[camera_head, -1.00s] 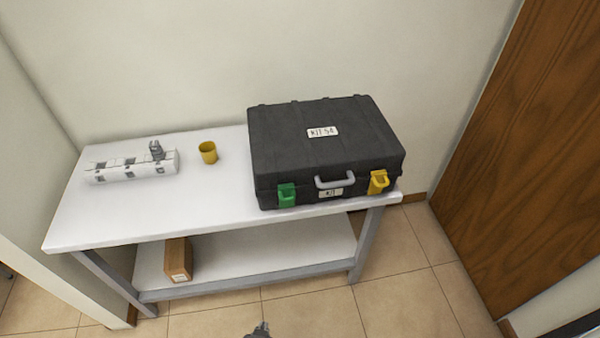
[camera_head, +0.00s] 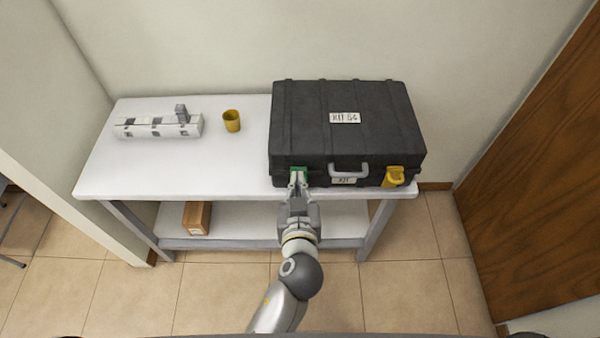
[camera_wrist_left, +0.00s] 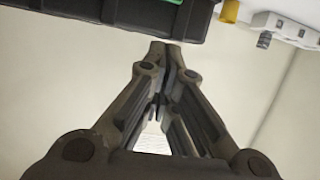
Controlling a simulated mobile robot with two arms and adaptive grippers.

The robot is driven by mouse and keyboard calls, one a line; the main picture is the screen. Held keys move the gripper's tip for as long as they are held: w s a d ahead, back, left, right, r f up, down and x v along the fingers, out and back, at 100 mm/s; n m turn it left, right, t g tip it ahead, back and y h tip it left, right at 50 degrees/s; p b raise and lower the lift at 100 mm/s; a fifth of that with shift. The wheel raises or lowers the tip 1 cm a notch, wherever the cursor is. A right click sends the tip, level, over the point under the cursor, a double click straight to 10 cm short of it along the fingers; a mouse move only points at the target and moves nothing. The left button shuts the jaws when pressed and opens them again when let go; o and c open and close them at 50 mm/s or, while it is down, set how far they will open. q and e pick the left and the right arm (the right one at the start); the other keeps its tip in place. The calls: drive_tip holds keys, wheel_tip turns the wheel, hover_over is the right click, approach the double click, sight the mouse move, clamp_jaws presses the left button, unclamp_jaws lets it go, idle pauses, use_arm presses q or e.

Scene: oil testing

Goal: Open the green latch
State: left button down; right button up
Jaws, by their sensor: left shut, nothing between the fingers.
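A black case (camera_head: 345,125) labelled KIT 54 lies closed on the white table. On its front are a green latch (camera_head: 298,170) at the left, a grey handle (camera_head: 350,170) and a yellow latch (camera_head: 394,177) at the right. My left gripper (camera_head: 298,180) is shut and empty, its tips at the green latch and hiding its lower part. In the left wrist view the shut fingertips (camera_wrist_left: 160,48) are near the case (camera_wrist_left: 75,20), with a green strip (camera_wrist_left: 165,1) at the top edge. I cannot tell whether they touch. My right gripper is not in view.
A yellow cup (camera_head: 232,121) and a white rack-like block (camera_head: 155,127) stand on the table (camera_head: 180,175) left of the case. A brown box (camera_head: 197,217) sits on the lower shelf. A wooden door (camera_head: 540,150) is at the right.

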sight(298, 154)
use_arm(q)
drive_tip(key=b+x, duration=0.1)
drive_tip(key=x, duration=0.8)
drive_tip(key=shift+w+f, duration=0.1)
drive_tip(key=shift+w, duration=0.1)
drive_tip(key=f, duration=0.1)
drive_tip(key=s+f+b, duration=0.1)
drive_tip(key=shift+f, duration=0.4)
drive_tip(key=shift+s+f+b, duration=0.25)
drive_tip(key=shift+s+b, duration=0.15)
drive_tip(key=shift+s, duration=0.1)
drive_tip(key=shift+d, duration=0.1)
drive_tip(key=shift+f, duration=0.1)
